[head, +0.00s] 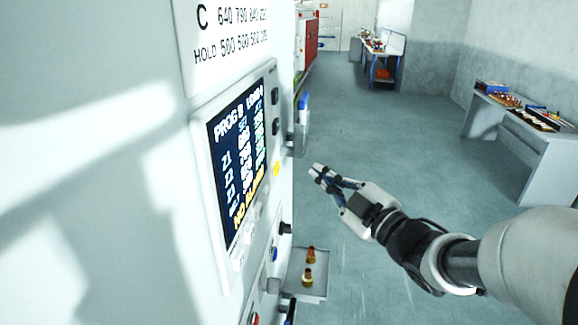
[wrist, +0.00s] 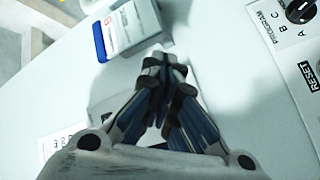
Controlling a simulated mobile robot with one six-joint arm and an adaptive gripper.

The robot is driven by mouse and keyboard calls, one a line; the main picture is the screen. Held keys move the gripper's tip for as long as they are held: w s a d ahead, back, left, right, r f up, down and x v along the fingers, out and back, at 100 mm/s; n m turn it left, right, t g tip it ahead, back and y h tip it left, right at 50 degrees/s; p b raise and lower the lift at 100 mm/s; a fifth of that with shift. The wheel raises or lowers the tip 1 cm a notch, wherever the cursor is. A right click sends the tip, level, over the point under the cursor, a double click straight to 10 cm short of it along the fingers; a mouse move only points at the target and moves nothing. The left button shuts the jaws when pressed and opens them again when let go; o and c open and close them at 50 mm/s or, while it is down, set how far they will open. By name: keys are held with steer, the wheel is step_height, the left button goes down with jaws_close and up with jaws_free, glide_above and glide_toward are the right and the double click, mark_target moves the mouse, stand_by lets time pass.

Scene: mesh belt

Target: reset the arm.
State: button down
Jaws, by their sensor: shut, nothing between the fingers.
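My gripper (head: 317,171) is shut and empty. In the head view it hangs in the air at the end of my arm, to the right of a white cabinet with a control panel, apart from it. In the wrist view the fingertips (wrist: 166,60) meet near the middle of the picture, in front of a pale panel surface. A blue-and-white box-like item (wrist: 128,27) shows just beyond the fingertips. A RESET label (wrist: 313,75) and a PROGRAM selector knob (wrist: 299,11) show at the right edge of the wrist view.
A lit display (head: 238,160) is on the white cabinet (head: 130,150) at the left. A small shelf (head: 310,288) with two brass-coloured pieces juts out below my gripper. A bench (head: 545,145) with trays stands at the right, another table (head: 383,60) at the back. The floor between is clear.

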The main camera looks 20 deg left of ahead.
steer(key=w+d+f+m+t+h+b, duration=0.1)
steer(key=d+f+m+t+h+b, duration=0.1)
steer(key=d+m+h, duration=0.4)
steer(key=w+d+f+m+t+h+b, duration=0.1)
steer(key=d+m+t+h+b, duration=0.15)
steer(key=d, duration=0.55)
steer(key=s+d+f+m+g+h+b, duration=0.1)
steer(key=s+d+f+m+h, duration=0.15)
steer(key=d, duration=0.25)
steer(key=s+d+f+m+g+h+b, duration=0.1)
steer(key=s+d+f+m+h, duration=0.15)
steer(key=d, duration=0.25)
steer(key=s+d+f+m+g+b, duration=0.1)
steer(key=s+f, duration=0.3)
steer(key=s, duration=0.4)
steer(key=s+d+f+m+g+h+b, duration=0.1)
steer(key=s+f+m+g, duration=0.3)
steer(key=s, duration=0.4)
steer(key=s+d+f+m+g+h+b, duration=0.1)
steer(key=s+d+f+m+g+b, duration=0.1)
steer(key=s+f, duration=0.3)
steer(key=s+d+m, duration=0.1)
steer(key=s, duration=0.2)
steer(key=shift+s+d+f+g, duration=0.25)
steer(key=shift+s+g, duration=0.05)
steer(key=shift+g, duration=0.05)
steer(key=shift+h, duration=0.25)
